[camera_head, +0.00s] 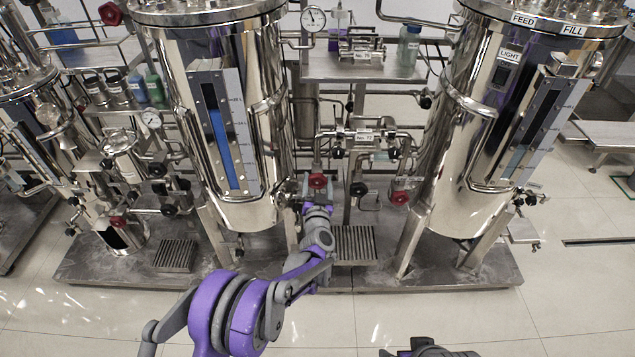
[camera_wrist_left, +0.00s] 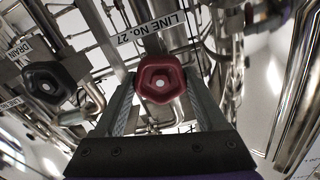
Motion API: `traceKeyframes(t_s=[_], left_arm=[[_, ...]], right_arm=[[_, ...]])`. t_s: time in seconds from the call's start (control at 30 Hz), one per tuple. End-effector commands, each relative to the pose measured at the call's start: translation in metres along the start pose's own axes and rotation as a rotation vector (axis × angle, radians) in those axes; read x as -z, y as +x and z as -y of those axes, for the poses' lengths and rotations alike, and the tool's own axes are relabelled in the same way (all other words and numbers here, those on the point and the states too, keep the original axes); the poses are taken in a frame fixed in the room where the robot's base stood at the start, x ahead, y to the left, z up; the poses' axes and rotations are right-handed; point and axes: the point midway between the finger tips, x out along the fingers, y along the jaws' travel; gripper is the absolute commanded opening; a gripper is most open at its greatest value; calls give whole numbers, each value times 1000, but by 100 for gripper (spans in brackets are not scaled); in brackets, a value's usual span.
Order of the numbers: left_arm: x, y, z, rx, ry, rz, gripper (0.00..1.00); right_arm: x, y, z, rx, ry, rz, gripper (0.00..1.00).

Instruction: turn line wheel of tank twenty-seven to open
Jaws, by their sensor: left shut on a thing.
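The red line wheel (camera_wrist_left: 161,82) sits under a white label (camera_wrist_left: 152,28) reading LINE No. 27 in the left wrist view. In the head view the red wheel (camera_head: 318,181) is low between the two big steel tanks, beside the foot of the left one. My left gripper (camera_head: 316,200) reaches it from the front and below. In the left wrist view the left gripper (camera_wrist_left: 163,90) has one finger on each side of the wheel and is shut on it.
A black wheel (camera_wrist_left: 48,82) with a DRAIN label (camera_wrist_left: 22,48) is left of the red one. Another red wheel (camera_head: 399,198) and a black knob (camera_head: 358,189) are to the right. Steel tanks (camera_head: 222,110) and (camera_head: 500,120) flank the pipes. The floor in front is clear.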

Motion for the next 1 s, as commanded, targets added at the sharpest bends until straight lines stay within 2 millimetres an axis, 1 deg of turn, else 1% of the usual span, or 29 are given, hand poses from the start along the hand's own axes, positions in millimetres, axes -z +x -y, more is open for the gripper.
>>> traceKeyframes(t_s=[0.17, 0.37, 1.0], left_arm=[[-1, 0, 1, 2, -73, 0, 18], [-2, 0, 1, 2, -221, 1, 18], [-2, 0, 2, 1, -829, 1, 18]], right_arm=[[-1, 2, 0, 0, 0, 1, 100], [-2, 6, 0, 0, 0, 2, 100], [-3, 14, 0, 0, 0, 4, 100]])
